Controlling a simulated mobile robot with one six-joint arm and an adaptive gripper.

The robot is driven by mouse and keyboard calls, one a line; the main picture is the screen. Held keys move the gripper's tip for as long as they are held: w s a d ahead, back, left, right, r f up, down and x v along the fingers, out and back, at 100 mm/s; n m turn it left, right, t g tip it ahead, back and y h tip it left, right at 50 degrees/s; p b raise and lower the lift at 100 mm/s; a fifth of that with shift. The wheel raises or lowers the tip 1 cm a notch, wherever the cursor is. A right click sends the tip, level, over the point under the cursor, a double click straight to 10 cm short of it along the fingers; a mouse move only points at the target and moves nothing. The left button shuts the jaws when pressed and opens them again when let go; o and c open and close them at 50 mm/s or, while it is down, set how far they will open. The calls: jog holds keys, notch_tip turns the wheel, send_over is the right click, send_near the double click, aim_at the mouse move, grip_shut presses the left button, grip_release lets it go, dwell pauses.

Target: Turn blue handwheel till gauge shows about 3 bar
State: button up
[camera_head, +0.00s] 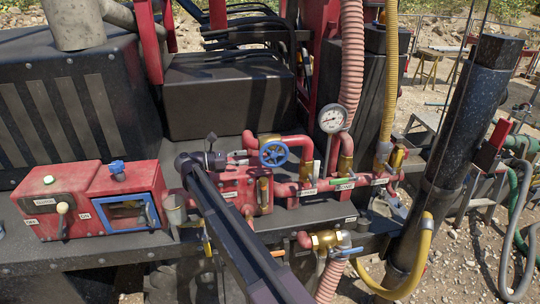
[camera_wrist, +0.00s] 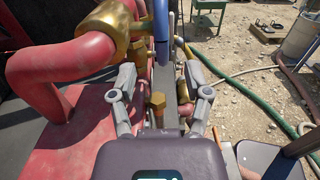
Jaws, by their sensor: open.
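The blue handwheel (camera_head: 274,154) sits on the red pipework in the middle of the head view, with open gaps between its spokes. In the wrist view, the blue rim (camera_wrist: 161,30) shows nearly edge-on, ahead of the fingertips. The round white gauge (camera_head: 332,118) stands on a pipe to the right of the wheel; its needle is too small to read surely. My gripper (camera_head: 236,158) is just left of the wheel. In the wrist view, my gripper (camera_wrist: 160,75) is open, its two grey fingers wide apart with nothing clamped. Whether it touches the wheel cannot be told.
A red box (camera_head: 75,205) with a lever and a blue-framed window stands left. Thick red pipe with a brass collar (camera_wrist: 112,28) runs close left of my fingers. A brass fitting (camera_wrist: 157,106) lies between and below them. A pink ribbed hose (camera_head: 352,50) rises behind the gauge.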

aim_at(262, 155)
jog(key=x, duration=0.9)
jog(key=shift+d, duration=0.2)
grip_shut()
